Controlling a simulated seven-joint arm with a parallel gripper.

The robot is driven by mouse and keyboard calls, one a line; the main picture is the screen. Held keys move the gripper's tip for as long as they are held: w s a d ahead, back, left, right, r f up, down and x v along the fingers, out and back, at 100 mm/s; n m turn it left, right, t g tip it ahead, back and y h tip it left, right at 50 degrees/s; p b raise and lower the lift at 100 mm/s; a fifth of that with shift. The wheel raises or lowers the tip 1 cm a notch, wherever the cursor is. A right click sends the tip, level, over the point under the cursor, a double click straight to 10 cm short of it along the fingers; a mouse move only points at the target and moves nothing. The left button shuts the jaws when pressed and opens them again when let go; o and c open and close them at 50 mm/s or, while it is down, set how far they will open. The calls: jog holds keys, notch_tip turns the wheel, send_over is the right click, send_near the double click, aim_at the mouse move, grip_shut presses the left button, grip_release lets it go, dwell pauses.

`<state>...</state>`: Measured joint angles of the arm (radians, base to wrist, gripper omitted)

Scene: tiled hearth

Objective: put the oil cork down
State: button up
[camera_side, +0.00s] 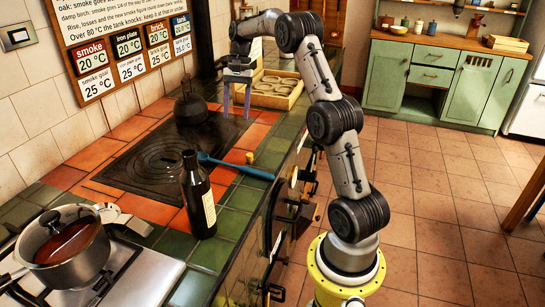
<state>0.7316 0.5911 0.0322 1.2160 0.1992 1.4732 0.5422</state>
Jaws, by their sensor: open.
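A small yellow-tan piece that looks like the oil cork (249,157) stands on the tiles near the right edge of the hearth. A dark bottle with a pale label (198,200) stands upright nearer the camera, on the tiles in front of the iron plate. My gripper (237,115) points down over the far part of the hearth, beyond the cork and apart from it.
A blue-handled tool (235,166) lies between bottle and cork. A dark kettle (190,106) stands on the iron plate (160,158). A wooden compartment tray (277,88) lies behind my gripper. A steel pot (70,246) sits at the front left.

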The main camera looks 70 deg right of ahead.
jog(key=s+a+r+n+t+h, duration=0.1)
jog(key=s+a+r+n, duration=0.3)
jog(key=a, duration=0.5)
jog(key=s+a+r+n+t+h, duration=0.1)
jog(key=s+a+r+n+h, duration=0.3)
jog(key=a, duration=0.6)
jog(key=s+a+f+n+t+y, duration=0.2)
jog(key=s+a+f+n+t, duration=0.1)
jog(key=s+a+n, duration=0.4)
jog(key=s+a, duration=0.3)
jog(key=s, duration=0.4)
jog(key=shift+s+f, duration=0.15)
jog(key=shift+s, duration=0.15)
jog(key=shift+a, duration=0.1)
jog(key=shift+o, duration=0.5)
